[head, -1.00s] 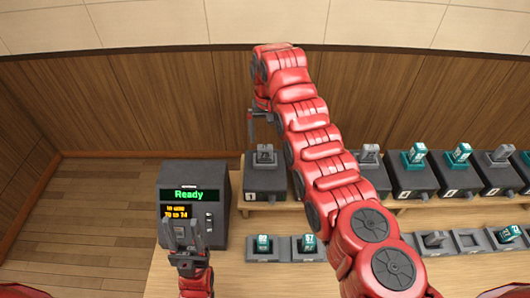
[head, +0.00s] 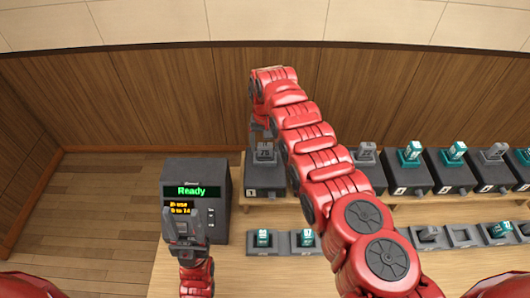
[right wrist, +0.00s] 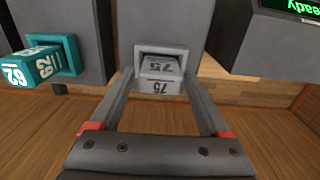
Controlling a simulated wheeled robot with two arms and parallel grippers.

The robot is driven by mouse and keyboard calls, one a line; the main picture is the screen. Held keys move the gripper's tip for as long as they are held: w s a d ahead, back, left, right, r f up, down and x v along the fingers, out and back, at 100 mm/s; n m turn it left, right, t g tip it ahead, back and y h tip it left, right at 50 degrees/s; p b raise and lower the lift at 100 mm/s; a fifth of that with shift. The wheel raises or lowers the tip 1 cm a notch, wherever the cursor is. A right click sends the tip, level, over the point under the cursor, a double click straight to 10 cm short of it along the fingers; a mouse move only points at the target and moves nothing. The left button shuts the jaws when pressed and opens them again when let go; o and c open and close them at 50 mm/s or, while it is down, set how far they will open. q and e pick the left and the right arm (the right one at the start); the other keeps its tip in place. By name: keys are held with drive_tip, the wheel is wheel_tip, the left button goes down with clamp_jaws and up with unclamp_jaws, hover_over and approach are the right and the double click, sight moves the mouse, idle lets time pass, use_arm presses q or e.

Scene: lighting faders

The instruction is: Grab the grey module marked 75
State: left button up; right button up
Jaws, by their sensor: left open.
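The grey module marked 75 (right wrist: 161,78) sits in a socket of the dark box at the left end of the back row. It shows in the head view (head: 264,153) as a grey block, its number not clearly legible there. My right gripper (right wrist: 163,105) is open in the right wrist view, with one finger on either side of the module and a gap to each. In the head view my right gripper (head: 262,132) is partly hidden by my own arm, just above that box. My left gripper (head: 188,222) is open and empty, in front of the display unit.
The display unit (head: 195,190) reads "Ready" in green. Several more dark boxes stand to the right in the back row, with teal modules (head: 409,152) and grey modules (head: 494,152). A front tray (head: 283,249) holds teal modules. A teal module (right wrist: 38,66) stands beside the 75 box.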

drive_tip(key=c, duration=1.1)
drive_tip(key=shift+c, duration=0.2)
drive_tip(key=shift+r, duration=0.2)
